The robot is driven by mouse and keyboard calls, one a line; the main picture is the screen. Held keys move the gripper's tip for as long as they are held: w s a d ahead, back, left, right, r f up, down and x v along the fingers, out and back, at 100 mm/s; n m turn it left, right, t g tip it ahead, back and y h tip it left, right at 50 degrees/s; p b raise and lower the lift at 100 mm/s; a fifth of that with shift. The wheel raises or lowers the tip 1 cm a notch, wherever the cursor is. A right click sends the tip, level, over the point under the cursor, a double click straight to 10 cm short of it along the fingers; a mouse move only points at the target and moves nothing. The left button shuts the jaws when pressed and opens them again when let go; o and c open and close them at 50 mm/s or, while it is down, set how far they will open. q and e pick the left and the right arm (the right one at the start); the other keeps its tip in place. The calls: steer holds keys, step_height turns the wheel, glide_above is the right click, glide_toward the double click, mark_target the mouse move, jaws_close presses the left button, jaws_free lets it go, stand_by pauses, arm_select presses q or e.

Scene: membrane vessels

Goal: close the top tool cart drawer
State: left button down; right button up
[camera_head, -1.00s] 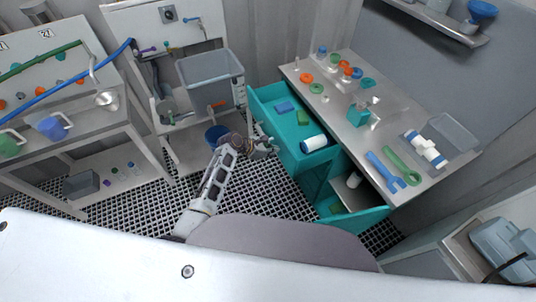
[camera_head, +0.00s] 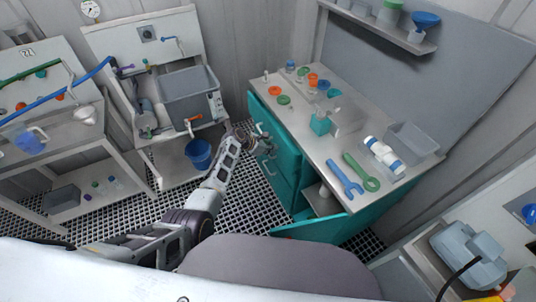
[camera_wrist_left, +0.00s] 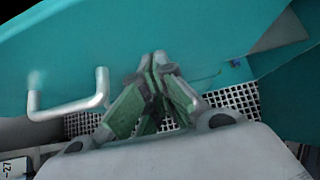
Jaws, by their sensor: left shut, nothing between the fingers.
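The teal tool cart (camera_head: 288,160) stands under the metal worktop. Its top drawer (camera_head: 262,113) is pushed in, with its front about flush with the cart and its contents hidden. My left gripper (camera_head: 264,140) is at the drawer front, shut and empty. In the left wrist view, the shut fingertips (camera_wrist_left: 157,62) are against or very close to a teal front, to the right of a pale bar handle (camera_wrist_left: 70,108). I cannot tell whether they touch it. My right gripper is not in view.
A teal door or lower drawer (camera_head: 320,228) sticks out at the cart's near end. The worktop (camera_head: 315,135) holds small parts, a blue wrench (camera_head: 345,180) and a green wrench (camera_head: 361,172). A blue bucket (camera_head: 199,154) stands left of my arm. Grating floor lies between.

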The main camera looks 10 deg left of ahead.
arm_select(q)
steer(key=w+d, duration=0.1)
steer(key=d, duration=0.1)
steer(key=shift+w+d+r+b, duration=0.15)
steer(key=shift+w+d+b, duration=0.15)
steer(key=shift+w+d, duration=0.1)
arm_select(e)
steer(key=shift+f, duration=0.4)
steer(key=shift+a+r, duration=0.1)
